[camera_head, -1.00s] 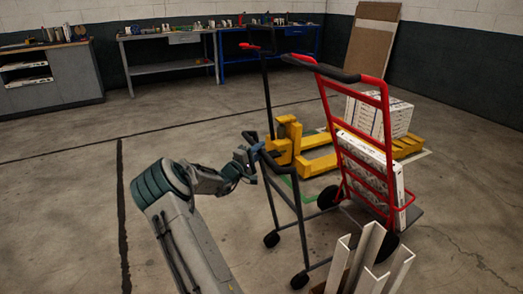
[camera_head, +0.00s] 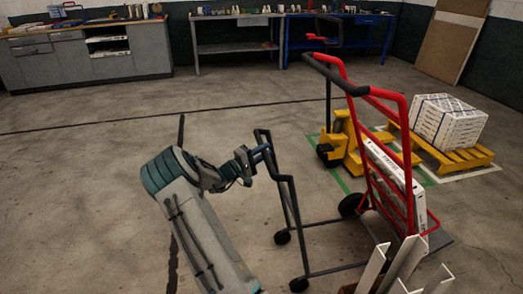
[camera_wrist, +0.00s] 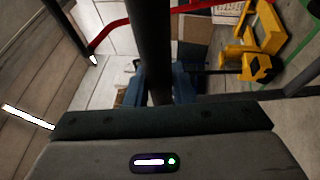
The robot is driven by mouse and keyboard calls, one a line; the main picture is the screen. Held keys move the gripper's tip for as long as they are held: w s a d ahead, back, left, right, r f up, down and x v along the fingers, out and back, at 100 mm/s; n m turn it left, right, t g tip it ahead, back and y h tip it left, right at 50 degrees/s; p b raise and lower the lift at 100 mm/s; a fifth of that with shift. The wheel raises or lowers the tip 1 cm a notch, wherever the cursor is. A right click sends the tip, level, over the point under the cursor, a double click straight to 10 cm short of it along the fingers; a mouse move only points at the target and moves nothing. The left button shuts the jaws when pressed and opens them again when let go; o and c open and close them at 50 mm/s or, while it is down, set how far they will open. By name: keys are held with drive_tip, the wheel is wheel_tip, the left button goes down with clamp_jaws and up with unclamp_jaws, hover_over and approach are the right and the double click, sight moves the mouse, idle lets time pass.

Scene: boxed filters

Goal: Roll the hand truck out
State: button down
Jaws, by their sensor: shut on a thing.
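The red hand truck (camera_head: 408,150) stands tilted back on black wheels, right of centre in the head view. A white box of filters (camera_head: 390,170) rests against its frame. In the wrist view, the dark bar (camera_wrist: 150,45) passes between the blue fingers (camera_wrist: 158,85). The hand truck's red tube (camera_wrist: 110,30) shows beyond it.
White profiles (camera_head: 405,262) stand at the cart's right end, in front of the hand truck's base. A yellow pallet jack (camera_head: 343,142) and a pallet with boxed filters (camera_head: 448,122) are behind. Benches line the back wall. The floor at left is open.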

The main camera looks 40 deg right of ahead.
drive_tip(key=shift+a+f, duration=0.1)
drive_tip(key=shift+a, duration=0.05)
drive_tip(key=c, duration=1.3)
unclamp_jaws()
drive_tip(key=shift+o, duration=0.2)
drive_tip(key=shift+a, duration=0.1)
drive_tip(key=w+a+f, duration=0.1)
drive_tip(key=a+f, duration=0.1)
drive_tip(key=a, duration=1.1)
drive_tip(key=shift+a+f+p, duration=0.2)
drive_tip(key=shift+p, duration=0.1)
